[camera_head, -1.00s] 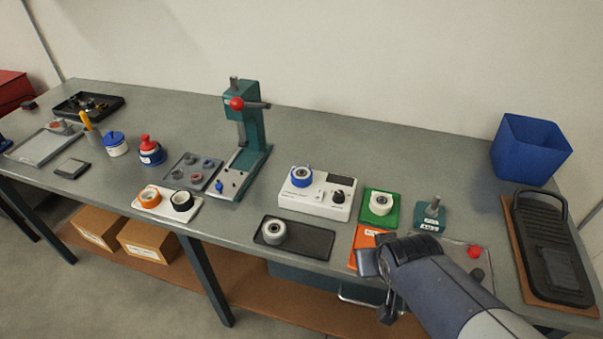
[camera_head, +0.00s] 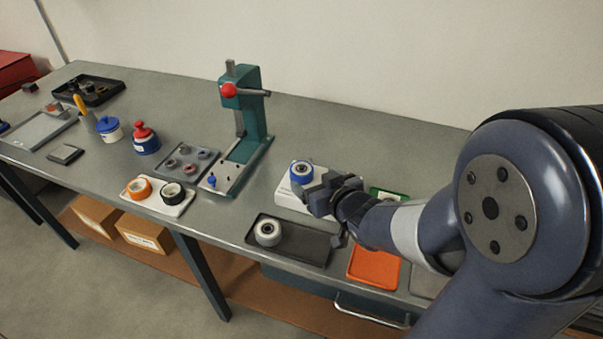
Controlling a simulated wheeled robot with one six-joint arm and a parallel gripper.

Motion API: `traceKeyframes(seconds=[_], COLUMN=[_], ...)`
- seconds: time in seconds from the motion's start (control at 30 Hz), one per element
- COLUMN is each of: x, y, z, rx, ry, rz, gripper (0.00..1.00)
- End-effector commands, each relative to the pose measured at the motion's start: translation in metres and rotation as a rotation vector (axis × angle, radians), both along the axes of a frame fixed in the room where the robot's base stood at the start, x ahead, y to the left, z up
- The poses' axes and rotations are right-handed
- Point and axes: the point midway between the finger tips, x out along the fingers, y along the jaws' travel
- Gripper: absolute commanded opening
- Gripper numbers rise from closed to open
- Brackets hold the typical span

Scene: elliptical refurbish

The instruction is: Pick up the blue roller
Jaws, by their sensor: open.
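The blue roller (camera_head: 301,172) has a blue rim and a pale hub. It sits on the left end of the white tester box (camera_head: 286,199). My gripper (camera_head: 314,192) is open and is just right of and in front of the roller in the picture. I cannot tell whether a finger touches the roller.
A white roller (camera_head: 268,233) lies on a dark tray (camera_head: 312,246) in front. An orange mat (camera_head: 375,268) and a green mat (camera_head: 386,194) lie to the right, partly behind my arm. A green press (camera_head: 244,118) stands at left. Orange and black rollers rest on a white tray (camera_head: 176,209).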

Motion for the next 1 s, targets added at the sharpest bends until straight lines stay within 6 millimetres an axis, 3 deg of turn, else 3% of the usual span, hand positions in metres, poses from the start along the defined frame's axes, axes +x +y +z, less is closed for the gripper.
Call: traceKeyframes(seconds=[0.7,1.0], x=[0.053,0.057], y=[0.027,0.028], z=[-0.026,-0.028], rx=[0.000,-0.001], ry=[0.002,0.000], rz=[-0.001,-0.002], gripper=[0.77,0.77])
